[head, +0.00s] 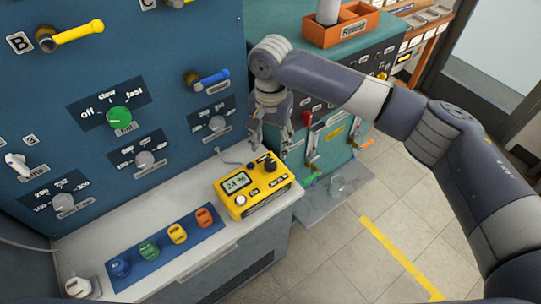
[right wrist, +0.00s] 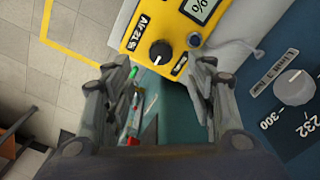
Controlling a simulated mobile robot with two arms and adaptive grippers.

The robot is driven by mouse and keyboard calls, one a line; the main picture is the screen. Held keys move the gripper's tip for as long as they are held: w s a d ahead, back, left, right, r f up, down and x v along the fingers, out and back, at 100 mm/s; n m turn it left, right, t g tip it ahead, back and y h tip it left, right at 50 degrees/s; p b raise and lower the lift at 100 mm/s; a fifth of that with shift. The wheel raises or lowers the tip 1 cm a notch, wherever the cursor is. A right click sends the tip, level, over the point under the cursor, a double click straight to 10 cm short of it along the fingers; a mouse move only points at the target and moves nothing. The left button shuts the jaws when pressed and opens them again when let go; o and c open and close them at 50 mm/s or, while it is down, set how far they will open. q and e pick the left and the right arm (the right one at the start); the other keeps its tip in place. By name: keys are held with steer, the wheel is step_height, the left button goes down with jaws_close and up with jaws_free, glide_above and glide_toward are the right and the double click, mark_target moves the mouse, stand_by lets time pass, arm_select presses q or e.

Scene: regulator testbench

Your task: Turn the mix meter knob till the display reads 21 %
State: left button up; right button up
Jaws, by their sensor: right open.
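The yellow mix meter (head: 254,188) sits on the grey bench top, with a display (head: 236,182) that looks like 24 %, though the digits are small. Its black knob (head: 270,164) is at the meter's far right corner. In the right wrist view the black knob (right wrist: 160,52) shows a white pointer line, and the display is cut off at the top edge. My right gripper (head: 271,146) is open and empty, pointing down just behind the knob. In the right wrist view its fingertips (right wrist: 161,66) are spread either side of the knob, apart from it. My left gripper is out of view.
A blue panel with knobs and valve handles (head: 78,32) rises behind the bench. A blue mat (head: 190,222) with several coloured pieces lies left of the meter. A grey cable runs behind the meter. A teal cabinet (head: 290,30) carries an orange box (head: 340,27).

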mark_target(271, 162)
step_height(271, 162, down, 5)
steer(key=shift+w+f+p, duration=0.1)
steer(key=shift+p, duration=0.2)
steer(key=shift+f, duration=1.25)
steer(key=shift+c, duration=0.8)
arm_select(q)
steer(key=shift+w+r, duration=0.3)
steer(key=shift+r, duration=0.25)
arm_select(e)
steer(key=c, duration=0.9)
